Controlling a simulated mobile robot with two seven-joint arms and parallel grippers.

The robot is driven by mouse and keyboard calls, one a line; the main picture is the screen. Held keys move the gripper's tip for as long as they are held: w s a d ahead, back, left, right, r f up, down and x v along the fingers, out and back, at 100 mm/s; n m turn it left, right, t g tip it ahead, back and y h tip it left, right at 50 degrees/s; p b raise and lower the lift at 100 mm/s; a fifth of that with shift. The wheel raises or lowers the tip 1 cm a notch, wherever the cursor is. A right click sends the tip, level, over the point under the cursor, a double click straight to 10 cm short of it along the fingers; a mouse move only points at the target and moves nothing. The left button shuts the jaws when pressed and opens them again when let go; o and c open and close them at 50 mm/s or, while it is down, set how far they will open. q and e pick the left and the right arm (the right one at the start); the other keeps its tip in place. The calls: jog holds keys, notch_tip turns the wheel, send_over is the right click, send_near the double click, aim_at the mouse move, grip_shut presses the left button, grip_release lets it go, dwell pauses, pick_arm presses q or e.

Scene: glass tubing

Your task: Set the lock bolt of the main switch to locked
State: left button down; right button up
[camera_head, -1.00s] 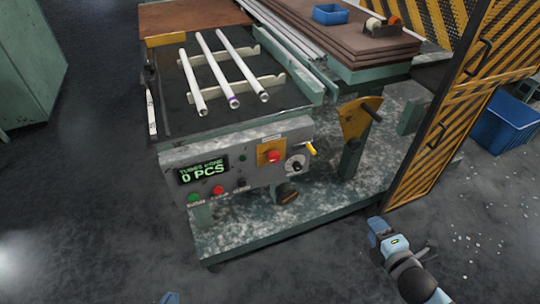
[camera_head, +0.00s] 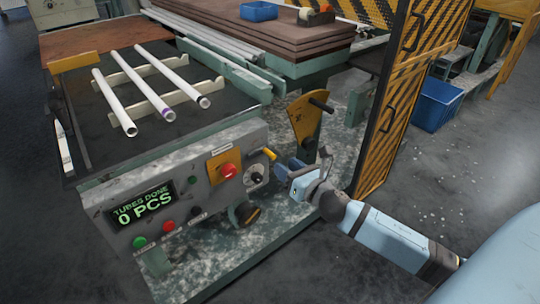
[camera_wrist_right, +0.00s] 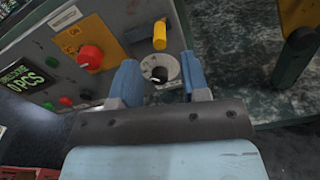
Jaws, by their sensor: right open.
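The grey control panel (camera_head: 200,190) carries a round main switch (camera_head: 256,175) with a dark knob on a pale dial at its right end. Just above the dial, a yellow peg (camera_head: 268,154), which looks like the lock bolt, sticks out from the panel. In the right wrist view the yellow peg (camera_wrist_right: 160,36) stands above the switch dial (camera_wrist_right: 161,72). My right gripper (camera_head: 286,172) is open and empty, just right of the switch. In the wrist view its blue fingers (camera_wrist_right: 159,66) stand on both sides of the dial, below the peg. My left gripper is not in view.
A red button (camera_head: 230,171) on a yellow plate sits left of the switch. A yellow lever quadrant (camera_head: 305,117) stands behind my right gripper, and a striped guard door (camera_head: 392,100) to its right. White tubes (camera_head: 166,82) lie on the racks behind the panel.

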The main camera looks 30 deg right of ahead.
aim_at(271, 153)
jog(key=w, duration=0.7)
jog(key=shift+a, duration=0.3)
grip_shut()
